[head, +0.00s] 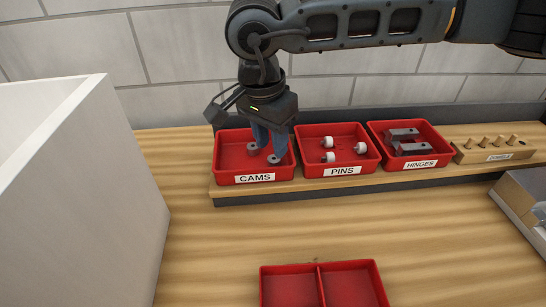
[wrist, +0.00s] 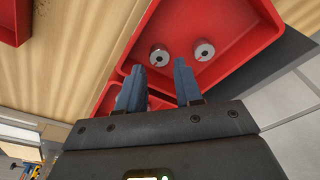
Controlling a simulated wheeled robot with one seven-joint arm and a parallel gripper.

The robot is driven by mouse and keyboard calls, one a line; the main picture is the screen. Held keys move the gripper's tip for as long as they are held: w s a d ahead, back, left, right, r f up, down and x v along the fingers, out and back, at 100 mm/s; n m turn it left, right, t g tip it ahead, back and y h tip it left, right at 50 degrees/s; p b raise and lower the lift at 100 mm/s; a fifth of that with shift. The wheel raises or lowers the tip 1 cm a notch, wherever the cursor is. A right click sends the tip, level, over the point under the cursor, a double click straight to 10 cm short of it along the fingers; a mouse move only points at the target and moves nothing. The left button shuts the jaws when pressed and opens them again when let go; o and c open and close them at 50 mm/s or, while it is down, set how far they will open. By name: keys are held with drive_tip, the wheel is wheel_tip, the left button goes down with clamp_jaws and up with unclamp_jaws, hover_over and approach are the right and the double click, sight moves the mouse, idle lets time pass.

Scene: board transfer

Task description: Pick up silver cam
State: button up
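The red CAMS tray (head: 228,165) holds two small silver cams, round with a dark centre hole. One cam (head: 253,148) lies further back and left; the other cam (head: 274,159) lies nearer the front, by a fingertip. My gripper (head: 268,152) points down into the tray, its blue fingers apart and empty. In the wrist view, my gripper (wrist: 158,64) shows one cam (wrist: 159,57) just past the fingertips, in line with the gap. The other cam (wrist: 204,50) is to the right, outside the gap. Contact with the tray floor cannot be told.
The PINS tray (head: 310,165), HINGES tray (head: 395,160) and a wooden dowel block (head: 497,155) stand to the right in a row. A divided red tray (head: 320,290) sits at the front. A pale grey box wall (head: 90,200) rises at left. The wood table (head: 215,245) between is clear.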

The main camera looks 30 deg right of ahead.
sight(273, 159)
drive_tip(key=f, duration=0.2)
drive_tip(key=f+p, duration=0.1)
drive_tip(key=f, duration=0.1)
drive_tip(key=shift+w+d, duration=0.1)
drive_tip(key=shift+d, duration=0.2)
drive_tip(key=shift+c, duration=0.2)
clamp_jaws()
